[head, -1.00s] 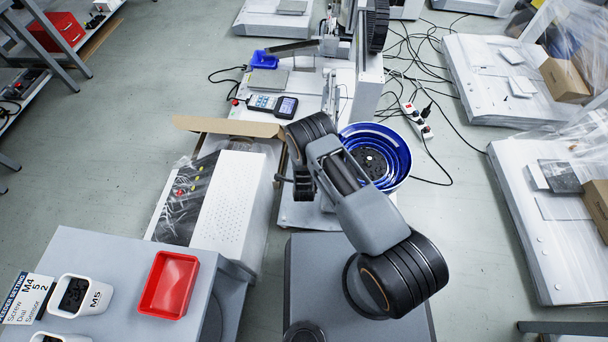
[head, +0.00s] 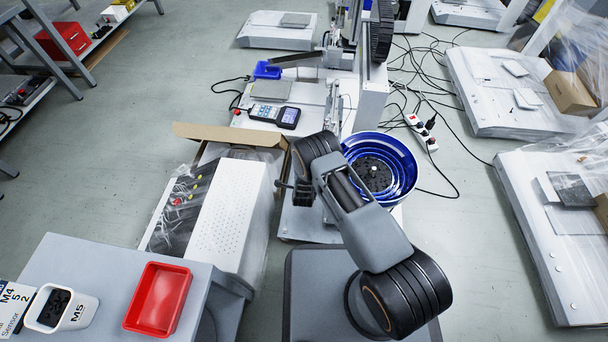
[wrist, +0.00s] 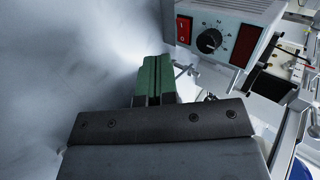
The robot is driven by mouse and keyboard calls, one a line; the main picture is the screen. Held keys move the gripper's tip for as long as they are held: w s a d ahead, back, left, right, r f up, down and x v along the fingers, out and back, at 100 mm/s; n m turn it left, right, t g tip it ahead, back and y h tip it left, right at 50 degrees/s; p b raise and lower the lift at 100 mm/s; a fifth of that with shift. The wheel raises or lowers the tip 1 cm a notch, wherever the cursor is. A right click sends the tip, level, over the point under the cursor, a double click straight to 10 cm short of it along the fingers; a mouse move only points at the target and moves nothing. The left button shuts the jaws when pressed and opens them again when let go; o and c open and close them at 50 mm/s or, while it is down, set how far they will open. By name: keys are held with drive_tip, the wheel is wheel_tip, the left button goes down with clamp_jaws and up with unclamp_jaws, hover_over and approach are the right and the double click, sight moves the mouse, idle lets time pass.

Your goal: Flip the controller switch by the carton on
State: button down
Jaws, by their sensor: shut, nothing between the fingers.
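In the wrist view a pale controller box (wrist: 222,12) shows at the top right. Its front has a red rocker switch (wrist: 184,30), a black dial (wrist: 209,41) and a dark red display window (wrist: 243,45). I cannot tell which way the rocker is set. My gripper (wrist: 152,62) has green fingers shut together with nothing between them. The fingertips appear below and left of the switch, apart from it. In the head view my gripper (head: 303,194) hangs beside the open brown carton (head: 226,133). I cannot make out the controller there.
A blue bowl feeder (head: 405,165) stands right of my arm. A handheld meter (head: 275,115) lies on the machine base behind. A red tray (head: 158,299) sits on the grey table at the lower left. Cables and a power strip (head: 421,131) lie on the floor at right.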

drive_tip(key=b+x, duration=0.2)
drive_tip(key=x, duration=0.3)
drive_tip(key=shift+w+r+b, duration=0.15)
drive_tip(key=shift+w+b, duration=0.45)
drive_tip(key=shift+w, duration=0.35)
drive_tip(key=shift+w+r, duration=0.1)
drive_tip(key=shift+w, duration=0.65)
